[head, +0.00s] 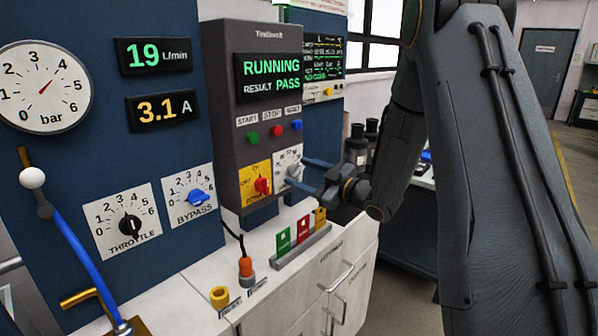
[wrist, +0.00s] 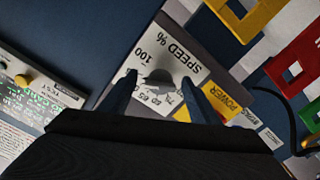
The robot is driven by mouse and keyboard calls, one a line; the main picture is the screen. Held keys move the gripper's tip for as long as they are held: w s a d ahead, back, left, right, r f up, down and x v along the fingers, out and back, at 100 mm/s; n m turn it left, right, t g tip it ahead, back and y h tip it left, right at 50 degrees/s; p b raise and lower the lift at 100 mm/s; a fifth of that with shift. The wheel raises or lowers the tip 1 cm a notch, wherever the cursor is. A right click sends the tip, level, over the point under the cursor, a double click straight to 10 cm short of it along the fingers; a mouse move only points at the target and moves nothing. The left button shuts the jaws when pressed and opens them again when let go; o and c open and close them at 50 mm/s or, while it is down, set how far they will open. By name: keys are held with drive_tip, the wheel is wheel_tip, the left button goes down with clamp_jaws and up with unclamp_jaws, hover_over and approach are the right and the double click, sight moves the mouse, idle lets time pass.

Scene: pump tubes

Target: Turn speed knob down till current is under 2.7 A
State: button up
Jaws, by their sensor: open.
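The speed knob (wrist: 158,77) is a grey dial on a white plate marked SPEED %, on the dark panel. In the head view its plate (head: 284,156) is partly hidden by my gripper (head: 300,173). In the wrist view my open fingers (wrist: 159,84) stand on either side of the knob, with a gap visible; I cannot tell whether they touch it. The current display (head: 163,109) reads 3.1 A in orange.
A red power switch (head: 262,186) on a yellow plate sits just left of the speed knob. START, STOP and RESET buttons (head: 276,131) are above. The screen (head: 271,74) reads RUNNING, RESULT PASS. Coloured tags (head: 283,241) stand on the counter below.

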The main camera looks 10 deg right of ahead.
drive_tip(key=shift+w+a, duration=0.3)
drive_tip(key=shift+w, duration=0.05)
drive_tip(key=c, duration=1.1)
drive_tip(key=shift+o, duration=0.2)
drive_tip(key=n+b, duration=0.2)
drive_tip(key=shift+f+n+b, duration=0.1)
drive_tip(key=shift+n+b, duration=1.6)
drive_tip(key=shift+n, duration=0.1)
